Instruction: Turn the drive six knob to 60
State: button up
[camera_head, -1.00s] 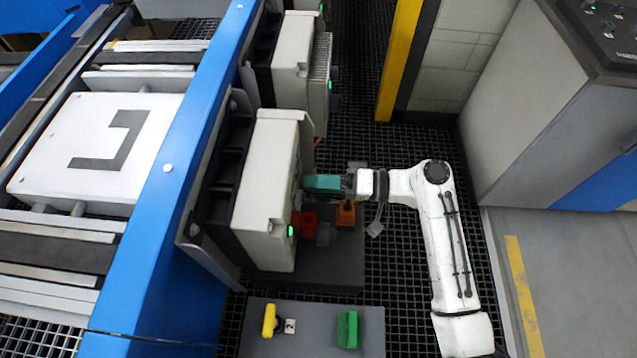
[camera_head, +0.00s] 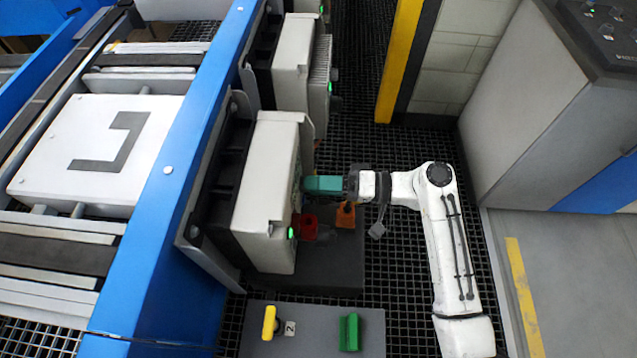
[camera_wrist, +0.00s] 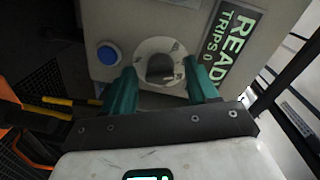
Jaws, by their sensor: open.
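The drive box (camera_head: 265,195) is a white housing with a green light, mounted beside the blue conveyor rail. In the wrist view its face carries a dark knob (camera_wrist: 160,67) on a pale round dial. The dial's marks are too small to read. My gripper (camera_wrist: 163,88) is open, with one teal finger on each side of the knob's lower part in the picture. I cannot tell whether either finger touches it. In the head view my gripper (camera_head: 308,184) is at the box's right face, and the knob is hidden there.
Red (camera_head: 308,226) and orange (camera_head: 346,214) parts sit below my gripper. A grey panel with yellow (camera_head: 270,322) and green (camera_head: 349,332) handles lies nearer.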

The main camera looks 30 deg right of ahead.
jog(key=b+v, duration=0.1)
jog(key=v, duration=0.9)
jog(key=shift+d, duration=0.15)
jog(key=shift+s+d, duration=0.1)
jog(key=shift+s, duration=0.05)
